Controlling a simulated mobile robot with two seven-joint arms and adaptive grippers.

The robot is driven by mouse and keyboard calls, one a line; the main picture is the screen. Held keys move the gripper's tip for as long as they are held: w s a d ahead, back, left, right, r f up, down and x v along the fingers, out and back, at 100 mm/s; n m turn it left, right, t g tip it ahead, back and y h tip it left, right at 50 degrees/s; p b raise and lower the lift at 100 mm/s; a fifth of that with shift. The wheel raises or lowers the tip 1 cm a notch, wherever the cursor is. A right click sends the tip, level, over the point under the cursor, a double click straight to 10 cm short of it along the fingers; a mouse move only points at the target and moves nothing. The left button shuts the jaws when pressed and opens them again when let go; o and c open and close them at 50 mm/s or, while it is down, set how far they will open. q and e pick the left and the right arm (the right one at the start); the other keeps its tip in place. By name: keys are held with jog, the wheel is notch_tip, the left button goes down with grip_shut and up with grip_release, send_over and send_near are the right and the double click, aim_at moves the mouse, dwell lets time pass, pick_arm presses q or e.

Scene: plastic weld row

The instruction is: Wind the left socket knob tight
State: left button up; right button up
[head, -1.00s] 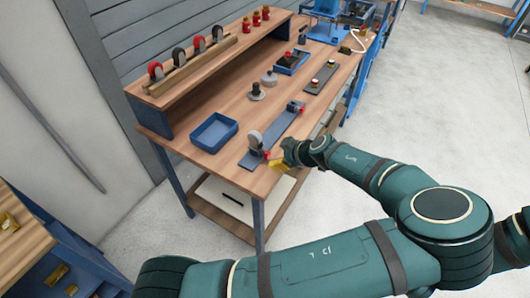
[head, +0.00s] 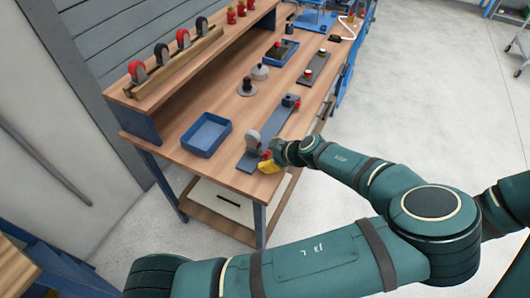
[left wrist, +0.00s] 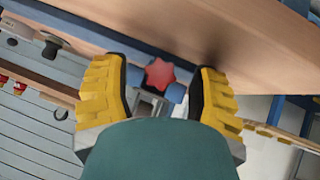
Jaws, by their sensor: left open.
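The red star-shaped knob (head: 267,154) sits on the socket at the near end of the grey-blue rail (head: 245,162), beside an upright grey disc (head: 253,139). My left gripper (head: 267,166), with yellow fingers, is right at this knob. In the left wrist view the knob (left wrist: 159,74) shows between the two open fingers (left wrist: 160,90), with visible gaps on both sides. A second socket (head: 291,101) stands at the rail's far end. My right gripper is not in view.
An empty blue tray (head: 205,134) stands left of the rail. A raised shelf (head: 150,88) holds a rack of red and black wheels. A second rail (head: 312,75) and a blue tray (head: 281,53) lie farther back.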

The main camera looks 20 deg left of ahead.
pick_arm(q)
jog(key=shift+a+f, duration=0.15)
grip_shut()
jog(key=shift+r+m+g+p, duration=0.2)
jog(key=shift+m+g+p, duration=0.1)
jog(key=shift+g+p, duration=0.5)
jog(key=shift+w+g+p, duration=0.1)
jog(key=shift+g+p, duration=0.2)
jog(key=shift+p, duration=0.1)
jog(key=shift+f+m+g+p, duration=0.1)
jog(key=shift+m+g+p, duration=0.3)
jog(key=shift+m+g, duration=0.3)
jog(key=shift+f+g, duration=0.1)
jog(key=shift+g, duration=0.4)
